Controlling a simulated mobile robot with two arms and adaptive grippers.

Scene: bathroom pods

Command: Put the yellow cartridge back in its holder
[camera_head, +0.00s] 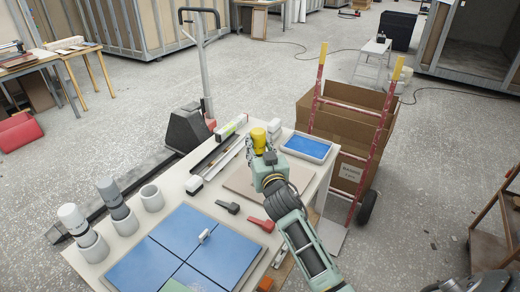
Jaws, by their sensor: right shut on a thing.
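The yellow cartridge (259,137) is at the far end of the white table, in my right gripper (259,149). My right gripper is shut on it; the gripper's fingers and the cartridge's lower part are hard to make out. Three white round holders stand at the table's left side. The holder (152,201) on the right of the row is empty. The middle holder bears a grey cartridge (112,192), and the left holder bears a white-topped cartridge (73,219). My left gripper is not in view.
Blue tiles (190,239) cover the near table. A black-handled tool (228,207) and a red-handled tool (261,223) lie between tiles and a beige board (238,184). A blue-filled tray (307,147) sits far right. Long rails (215,160) lie along the left edge.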

